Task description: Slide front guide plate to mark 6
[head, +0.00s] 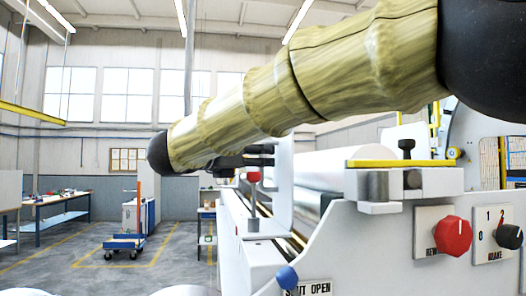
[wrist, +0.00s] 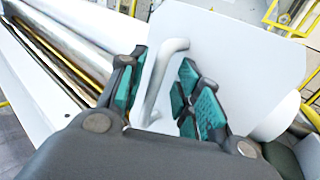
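The front guide plate (wrist: 235,55) is a broad white plate with a pale bar handle (wrist: 158,80), seen close up in the wrist view. My gripper (wrist: 164,68) has its teal-padded fingers on either side of the handle. In the head view a white upright plate (head: 306,180) stands on the machine beside the dark end of my arm; my fingers are largely hidden there. No mark numbers for the plate can be read.
A red-topped post (head: 253,190) stands on the machine's front rail. A long roller (wrist: 45,55) and rail run left of the plate. A red knob (head: 452,236) and a black selector (head: 508,237) sit on the right panel. A blue trolley (head: 124,243) stands on open floor.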

